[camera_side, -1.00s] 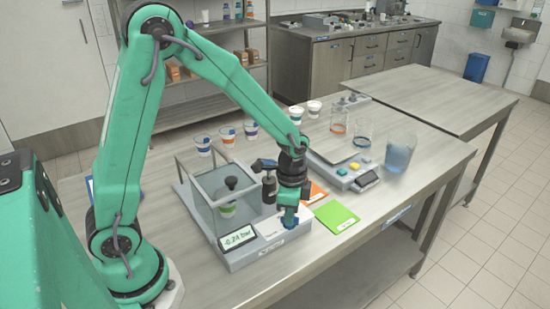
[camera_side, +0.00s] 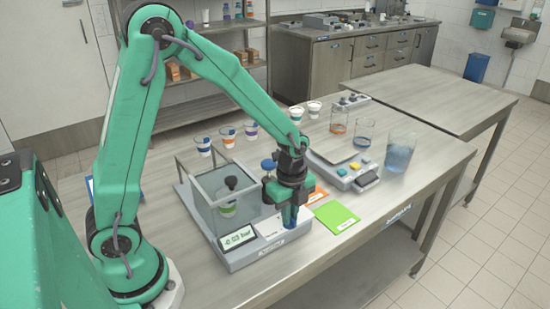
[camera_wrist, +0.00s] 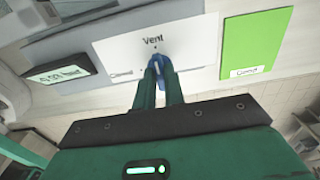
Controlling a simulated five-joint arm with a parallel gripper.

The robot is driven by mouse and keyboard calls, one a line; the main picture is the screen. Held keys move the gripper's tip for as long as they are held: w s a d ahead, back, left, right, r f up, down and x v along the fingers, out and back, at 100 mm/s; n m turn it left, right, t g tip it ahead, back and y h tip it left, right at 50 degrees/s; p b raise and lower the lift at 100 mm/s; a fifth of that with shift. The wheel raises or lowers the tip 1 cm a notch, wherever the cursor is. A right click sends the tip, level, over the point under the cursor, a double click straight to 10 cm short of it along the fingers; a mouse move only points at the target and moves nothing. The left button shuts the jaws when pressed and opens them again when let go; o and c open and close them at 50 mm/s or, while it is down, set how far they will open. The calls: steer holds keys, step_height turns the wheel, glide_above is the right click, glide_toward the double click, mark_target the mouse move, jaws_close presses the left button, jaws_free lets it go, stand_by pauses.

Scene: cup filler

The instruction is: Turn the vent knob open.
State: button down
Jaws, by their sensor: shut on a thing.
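The vent knob is a small blue knob (camera_wrist: 159,62) on a white panel (camera_wrist: 190,45) printed "Vent". In the wrist view, my gripper (camera_wrist: 158,80) has both green fingers closed around it. The knob's visible end points up toward the "Vent" print. A small label, too blurred to read surely, is left of it. In the side view, my gripper (camera_side: 290,213) reaches straight down onto the front right of the grey station (camera_side: 262,258), and the fingers mostly hide the knob. A display (camera_side: 237,237) beside the panel shows a bar reading that looks near zero.
A clear chamber (camera_side: 205,200) with a cup (camera_side: 228,208) inside stands left of my gripper. A green card (camera_side: 336,217) lies to the right. A box with coloured buttons (camera_side: 350,175), a beaker (camera_side: 400,152) and several cups stand behind. The table front is clear.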

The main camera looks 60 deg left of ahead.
stand_by(0.4)
steer(key=c, duration=1.5)
jaws_free()
steer(key=shift+r, duration=0.15)
steer(key=shift+r, duration=3.8)
steer(key=shift+r, duration=0.1)
steer(key=s+a+r+n+t, duration=0.1)
steer(key=s+r+n+t, duration=0.1)
steer(key=n, duration=0.4)
steer(key=s+a+r+n+t, duration=0.1)
steer(key=s+r+n, duration=0.4)
steer(key=s+n, duration=0.1)
steer(key=s+a+r+n+t, duration=0.1)
steer(key=s+r+n+t, duration=0.1)
steer(key=s+r+n, duration=0.2)
steer(key=shift+s+r+n+t, duration=0.15)
steer(key=shift+s+n, duration=0.35)
steer(key=shift+s, duration=0.1)
steer(key=shift+s+r+n+t, duration=0.1)
steer(key=shift+s+n+t, duration=0.05)
steer(key=shift+s+n, duration=0.4)
